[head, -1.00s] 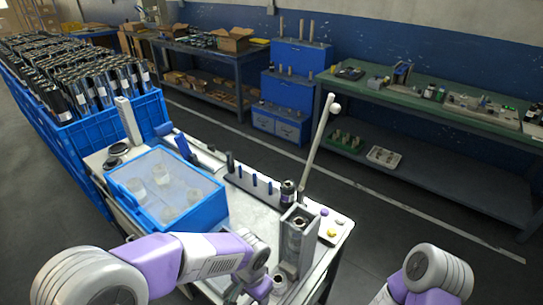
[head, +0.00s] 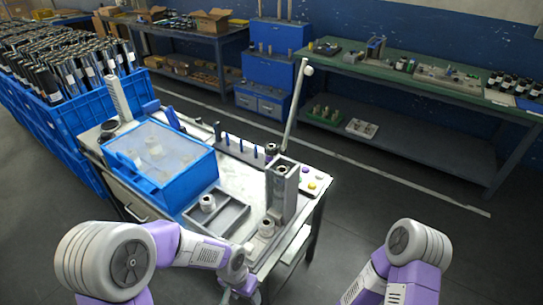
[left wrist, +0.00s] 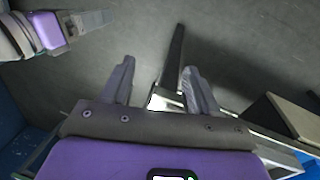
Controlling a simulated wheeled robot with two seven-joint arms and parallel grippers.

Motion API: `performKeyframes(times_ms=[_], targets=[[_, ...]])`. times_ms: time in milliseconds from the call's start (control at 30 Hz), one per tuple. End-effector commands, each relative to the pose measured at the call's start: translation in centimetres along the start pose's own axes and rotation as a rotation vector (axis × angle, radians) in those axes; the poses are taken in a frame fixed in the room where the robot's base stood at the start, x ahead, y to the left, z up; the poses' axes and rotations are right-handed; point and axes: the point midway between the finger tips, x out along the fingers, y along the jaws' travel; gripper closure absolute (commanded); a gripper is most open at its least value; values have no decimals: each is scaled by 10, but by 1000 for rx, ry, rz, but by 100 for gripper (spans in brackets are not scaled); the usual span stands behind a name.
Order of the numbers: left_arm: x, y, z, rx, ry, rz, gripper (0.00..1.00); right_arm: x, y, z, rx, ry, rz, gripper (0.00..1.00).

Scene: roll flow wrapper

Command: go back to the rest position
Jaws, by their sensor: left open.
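My left arm comes in from the lower left of the head view, bent down at the front edge of the workbench (head: 236,178). My left gripper (left wrist: 158,80) is open and empty in the left wrist view, with the grey floor and a dark bar beyond its fingers. In the head view only part of the left hand shows, low at the bottom edge. My right arm stands at the lower right, over the floor, clear of the bench.
The bench holds a blue bin (head: 178,185), a grey tray (head: 228,214) with a pale cylindrical part, a grey upright holder (head: 282,190) and a tilted lever (head: 296,105). Blue crates (head: 62,122) of rolls stand left. Floor (head: 400,190) to the right is clear.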

Motion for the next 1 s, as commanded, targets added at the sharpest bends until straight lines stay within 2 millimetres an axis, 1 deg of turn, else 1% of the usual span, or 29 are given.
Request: performKeyframes(times_ms=[33,167,200,300,400,433,500,600,1000], targets=[[16,-2,6,-39,-4,28,40,-1,0,1,0,-2,0,12],[56,-6,20,-164,17,101,40,-3,-1,2,0,-3,0,12],[70,-7,27,-217,26,124,40,-4,-1,2,0,-3,0,12],[105,-9,46,-363,51,174,40,-5,-2,2,0,-3,0,12],[129,-11,64,-492,79,196,40,-7,-2,2,0,-3,0,12],[134,-11,68,-522,86,200,40,-7,-2,2,0,-3,0,12],[143,-12,76,-582,99,201,40,-7,-2,2,0,-3,0,12],[150,-13,83,-631,112,200,40,-8,-3,2,0,-3,0,12],[152,-14,84,-645,120,197,40,-8,-2,2,0,-3,0,12]])
